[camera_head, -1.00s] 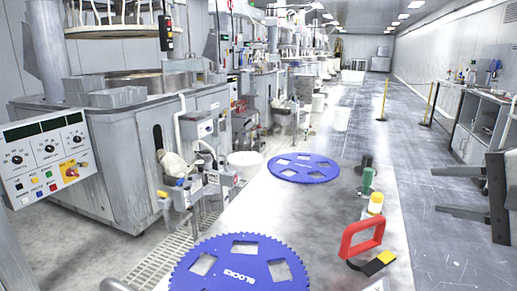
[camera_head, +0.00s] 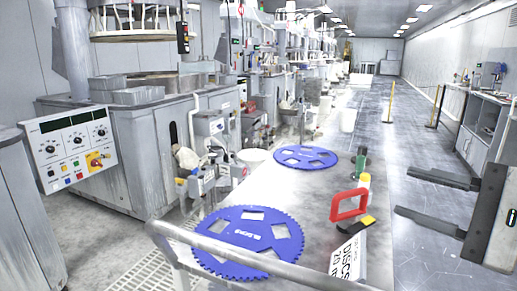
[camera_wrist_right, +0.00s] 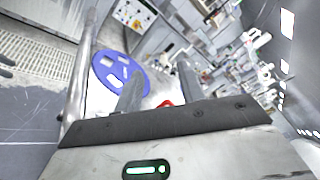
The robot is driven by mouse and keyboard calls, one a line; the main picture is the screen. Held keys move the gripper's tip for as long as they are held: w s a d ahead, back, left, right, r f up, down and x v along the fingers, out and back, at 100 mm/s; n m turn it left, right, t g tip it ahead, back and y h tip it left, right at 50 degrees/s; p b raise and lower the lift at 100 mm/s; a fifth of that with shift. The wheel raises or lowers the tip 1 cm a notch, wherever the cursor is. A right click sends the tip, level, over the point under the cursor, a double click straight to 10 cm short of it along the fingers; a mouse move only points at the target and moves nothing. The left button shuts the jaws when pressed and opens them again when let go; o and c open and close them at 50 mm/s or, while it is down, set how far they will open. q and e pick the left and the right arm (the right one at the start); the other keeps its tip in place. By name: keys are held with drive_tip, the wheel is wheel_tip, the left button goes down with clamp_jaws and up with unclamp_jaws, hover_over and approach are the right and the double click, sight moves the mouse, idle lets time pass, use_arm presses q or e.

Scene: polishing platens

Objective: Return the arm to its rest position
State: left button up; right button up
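My right gripper (camera_head: 401,193) is at the right in the head view, over the floor aisle and to the right of the table. Its two dark fingers are spread apart with nothing between them. In the right wrist view the fingers (camera_wrist_right: 160,88) also stand apart and empty. My left gripper is not in view. Two blue toothed discs lie flat on the table: a near one (camera_head: 274,231) and a far one (camera_head: 305,152). The right gripper touches neither. A red-handled tool (camera_head: 349,205) is on the table's right side, left of the gripper.
A grey rail (camera_head: 255,263) crosses the near end of the table. A control panel (camera_head: 68,146) and polishing machines line the left. A side bench (camera_head: 480,140) stands behind the right gripper. Yellow posts (camera_head: 390,102) stand in the aisle. Floor beside the table is clear.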

drive_tip(key=w+d+f+m+t+h, duration=0.1)
drive_tip(key=d+m+t+h, duration=0.3)
drive_tip(key=m, duration=0.8)
drive_tip(key=d+f+m+t+h, duration=0.1)
drive_tip(key=f+m+t+h, duration=0.3)
drive_tip(key=m, duration=0.8)
drive_tip(key=w+d+r+m+t+h, duration=0.1)
drive_tip(key=d+m+t+h, duration=0.15)
drive_tip(key=m+h, duration=0.65)
wheel_tip(320, 180, down, 12)
drive_tip(key=s+d+m+g, duration=0.25)
drive_tip(key=m+g, duration=0.45)
drive_tip(key=m, duration=0.6)
drive_tip(key=s+a+f+m+g+y, duration=0.1)
drive_tip(key=s+a+f+m+g, duration=0.15)
drive_tip(key=f, duration=0.45)
drive_tip(key=s+a+f+m+g+y, duration=0.1)
drive_tip(key=s+f+m+g, duration=0.1)
drive_tip(key=s+f+g, duration=0.3)
drive_tip(key=s+a+f+m+g+y, duration=0.35)
drive_tip(key=s+a+f+g, duration=0.25)
drive_tip(key=s+a+f, duration=0.25)
drive_tip(key=w+a+n+t+y+p, duration=0.1)
drive_tip(key=w+a+t+y+p, duration=0.2)
drive_tip(key=w+a+t, duration=0.3)
drive_tip(key=shift+w+a+t, duration=0.25)
drive_tip(key=shift+w+t, duration=0.5)
drive_tip(key=shift+t, duration=0.05)
